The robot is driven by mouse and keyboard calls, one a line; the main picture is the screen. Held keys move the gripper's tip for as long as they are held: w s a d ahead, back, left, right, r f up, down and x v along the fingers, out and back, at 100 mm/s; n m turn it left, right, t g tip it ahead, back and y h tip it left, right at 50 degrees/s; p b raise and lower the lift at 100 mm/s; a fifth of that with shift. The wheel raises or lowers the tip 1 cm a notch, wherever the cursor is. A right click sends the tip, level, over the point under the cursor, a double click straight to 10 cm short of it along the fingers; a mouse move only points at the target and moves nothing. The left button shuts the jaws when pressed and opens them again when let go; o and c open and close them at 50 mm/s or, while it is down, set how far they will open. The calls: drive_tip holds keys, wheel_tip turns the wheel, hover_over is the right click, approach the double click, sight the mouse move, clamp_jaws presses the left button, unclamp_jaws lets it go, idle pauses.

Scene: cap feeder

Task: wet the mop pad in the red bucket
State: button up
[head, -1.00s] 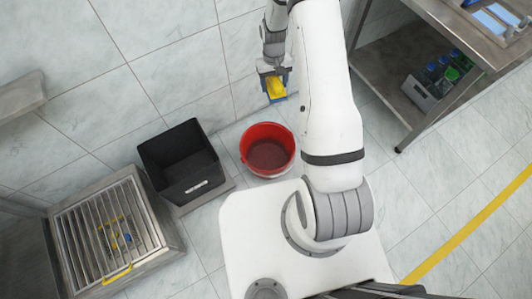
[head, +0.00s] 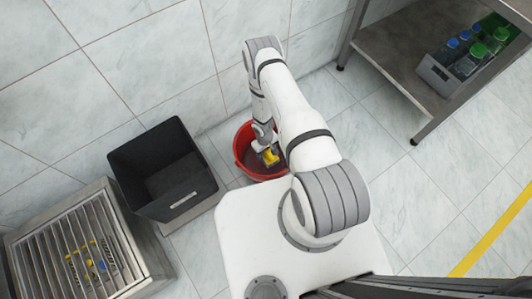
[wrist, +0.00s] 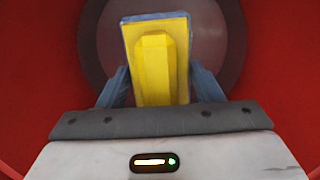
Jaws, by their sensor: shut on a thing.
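The red bucket (head: 241,157) stands on the floor by the tiled wall, in front of my base. My gripper (head: 268,156) is over and within the bucket's mouth in the head view. In the wrist view my gripper (wrist: 157,88) is shut on the yellow grip of the mop pad (wrist: 155,65), with a finger on each side. A blue-grey edge of the pad shows behind the yellow part. Red bucket wall (wrist: 40,60) surrounds it, with a darker round area behind the pad. I cannot tell whether the pad touches the water or the bottom.
A black bin (head: 190,203) stands left of the bucket. A metal grate (head: 60,245) with small yellow and blue things in it is further left. A steel table (head: 400,65) with a bottle crate on its lower shelf is at the right.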

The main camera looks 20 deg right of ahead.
sight(266, 159)
drive_tip(key=shift+s+a+f, duration=0.1)
drive_tip(key=shift+s+f, duration=0.15)
drive_tip(key=shift+f, duration=0.4)
wheel_tip(266, 159, down, 6)
drive_tip(key=b, duration=0.6)
drive_tip(key=shift+f+b, duration=0.5)
drive_tip(key=shift+b, duration=0.05)
idle(1.4)
drive_tip(key=shift+r, duration=0.1)
wheel_tip(266, 159, up, 7)
drive_tip(key=p, duration=0.7)
